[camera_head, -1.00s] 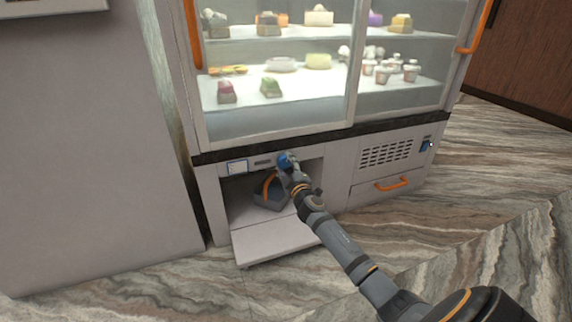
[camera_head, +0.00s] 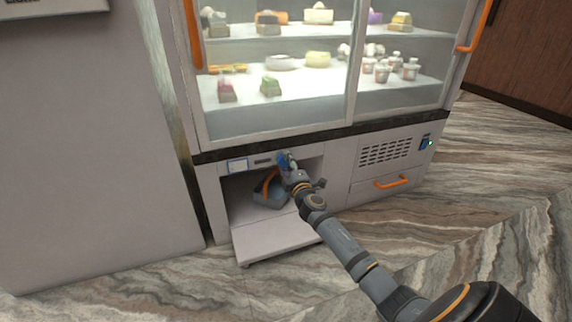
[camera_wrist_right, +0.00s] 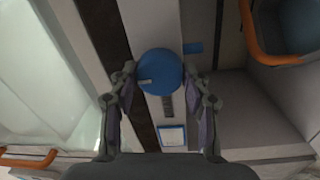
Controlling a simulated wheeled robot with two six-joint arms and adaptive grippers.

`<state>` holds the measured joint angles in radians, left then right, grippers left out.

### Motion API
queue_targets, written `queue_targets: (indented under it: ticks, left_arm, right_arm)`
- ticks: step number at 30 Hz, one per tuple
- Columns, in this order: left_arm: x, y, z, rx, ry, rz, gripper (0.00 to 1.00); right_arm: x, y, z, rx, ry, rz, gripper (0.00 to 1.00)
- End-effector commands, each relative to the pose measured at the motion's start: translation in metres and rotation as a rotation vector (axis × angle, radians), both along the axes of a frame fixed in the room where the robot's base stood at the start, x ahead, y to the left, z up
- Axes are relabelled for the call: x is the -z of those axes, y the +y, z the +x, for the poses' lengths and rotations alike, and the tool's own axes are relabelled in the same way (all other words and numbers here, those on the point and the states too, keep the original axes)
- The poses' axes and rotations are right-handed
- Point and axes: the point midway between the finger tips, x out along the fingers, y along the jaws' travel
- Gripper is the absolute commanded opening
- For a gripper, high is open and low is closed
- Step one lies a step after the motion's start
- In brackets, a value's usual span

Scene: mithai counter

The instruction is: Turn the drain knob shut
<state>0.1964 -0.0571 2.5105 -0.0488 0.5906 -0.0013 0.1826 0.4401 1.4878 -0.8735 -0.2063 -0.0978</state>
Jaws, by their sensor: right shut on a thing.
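The drain knob (camera_head: 282,157) is blue and sits on the front panel of the display counter, above the open lower compartment. In the right wrist view the round blue knob (camera_wrist_right: 160,70) shows face-on, with a small pale mark on its left side. My right gripper (camera_head: 289,165) is at the knob and partly hides it in the head view. In the wrist view the fingers of my right gripper (camera_wrist_right: 163,82) sit on both sides of the knob, shut on it. My left gripper is not in view.
The compartment's flap (camera_head: 275,240) hangs open below. A grey container with an orange handle (camera_head: 270,193) stands inside. A vent grille (camera_head: 386,152), an orange drawer handle (camera_head: 391,182) and a blue switch (camera_head: 425,142) lie to the right. Glass doors with sweets are above.

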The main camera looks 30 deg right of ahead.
Motion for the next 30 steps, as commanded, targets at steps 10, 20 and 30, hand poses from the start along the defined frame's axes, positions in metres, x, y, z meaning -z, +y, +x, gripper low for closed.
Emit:
queue_targets:
  ticks: [10,20,30]
  left_arm:
    - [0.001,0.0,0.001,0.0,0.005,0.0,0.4]
    - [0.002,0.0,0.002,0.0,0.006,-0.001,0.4]
    - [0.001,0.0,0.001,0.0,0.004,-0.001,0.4]
  right_arm:
    - [0.001,0.001,0.0,-0.001,0.002,-0.001,0.64]
    - [0.001,0.0,0.0,0.0,0.001,0.0,0.7]
    - [0.006,0.014,-0.058,-0.004,0.006,-0.005,0.7]
